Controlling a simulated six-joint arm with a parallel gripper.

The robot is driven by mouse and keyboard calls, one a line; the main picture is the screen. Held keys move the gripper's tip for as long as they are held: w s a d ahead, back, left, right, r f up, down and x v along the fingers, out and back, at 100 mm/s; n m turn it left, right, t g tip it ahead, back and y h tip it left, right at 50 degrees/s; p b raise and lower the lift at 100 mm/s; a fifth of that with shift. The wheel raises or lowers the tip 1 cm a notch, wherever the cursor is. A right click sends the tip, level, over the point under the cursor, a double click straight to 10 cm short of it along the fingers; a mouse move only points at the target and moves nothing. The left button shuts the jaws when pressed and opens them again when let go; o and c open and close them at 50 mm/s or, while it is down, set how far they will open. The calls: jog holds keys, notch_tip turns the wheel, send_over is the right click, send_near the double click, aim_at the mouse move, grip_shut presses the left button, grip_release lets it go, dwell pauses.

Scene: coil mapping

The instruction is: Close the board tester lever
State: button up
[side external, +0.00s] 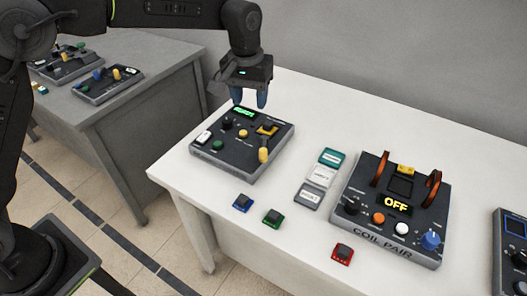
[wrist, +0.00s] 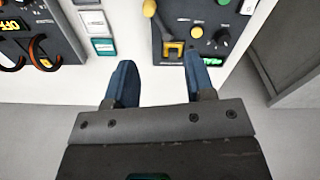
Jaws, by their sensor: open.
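The board tester (side external: 225,160) is a dark box on the white table, with a lit green display, several knobs and buttons. Its lever has a yellow handle (side external: 264,155) near the right front of the panel, beside a yellow frame (side external: 267,129). In the wrist view the lever handle (wrist: 150,8) is at the top edge, partly cut off, and the yellow frame (wrist: 172,48) lies below it. My gripper (side external: 250,100) is open and empty, above the tester's back edge. Its two blue fingertips (wrist: 157,72) are apart in the wrist view, with nothing between them.
The coil pair box (side external: 390,215) with two orange coils and an OFF display stands to the right. Labelled blocks (side external: 320,177) lie between the boxes. Blue (side external: 242,203), green (side external: 272,217) and red (side external: 343,254) small blocks lie in front. A grey table (side external: 150,75) is at left.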

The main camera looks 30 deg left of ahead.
send_over(264, 150)
notch_tip(264, 150, down, 4)
jog(key=shift+g, duration=0.3)
notch_tip(264, 150, down, 14)
jog(key=shift+a, duration=0.1)
grip_shut()
dwell(0.4)
